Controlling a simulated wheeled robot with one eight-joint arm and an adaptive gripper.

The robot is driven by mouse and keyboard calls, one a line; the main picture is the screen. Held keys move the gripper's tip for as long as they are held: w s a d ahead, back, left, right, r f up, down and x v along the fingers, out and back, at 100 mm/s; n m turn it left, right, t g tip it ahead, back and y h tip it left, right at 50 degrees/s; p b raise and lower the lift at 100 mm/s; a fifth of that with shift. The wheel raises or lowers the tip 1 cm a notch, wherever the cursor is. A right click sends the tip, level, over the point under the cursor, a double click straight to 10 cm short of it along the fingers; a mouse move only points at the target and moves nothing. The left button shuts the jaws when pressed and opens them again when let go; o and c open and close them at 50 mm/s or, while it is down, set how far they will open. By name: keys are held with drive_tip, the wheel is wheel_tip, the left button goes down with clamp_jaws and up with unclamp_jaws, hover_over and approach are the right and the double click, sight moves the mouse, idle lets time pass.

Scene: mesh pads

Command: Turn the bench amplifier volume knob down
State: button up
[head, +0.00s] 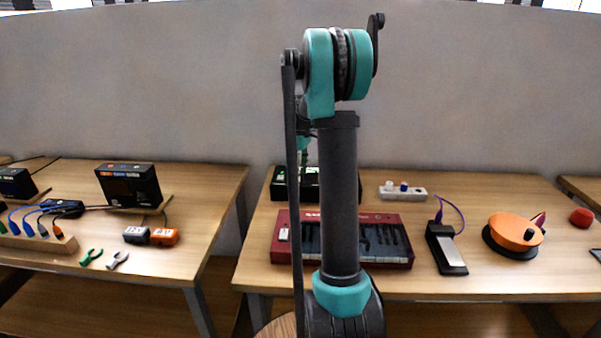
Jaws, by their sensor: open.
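A black box with small green lights (284,183) stands at the back of the right bench and looks like the bench amplifier. My arm hides much of its front, and I cannot make out a volume knob. My gripper (303,164) shows only in part behind my arm, just above and in front of the black box. It is open, and no object shows in it. Its fingertips are mostly hidden, and I cannot tell whether they touch the box.
A red keyboard (283,251) lies at the bench front. To its right are a white power strip (409,194), a black pedal (446,249) with a purple cable, and an orange round device (513,232). The left bench (215,190) holds tools and boxes.

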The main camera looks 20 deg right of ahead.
sight(301, 174)
wheel_tip(301, 174, up, 12)
drive_tip(key=shift+f, duration=0.2)
idle(0.5)
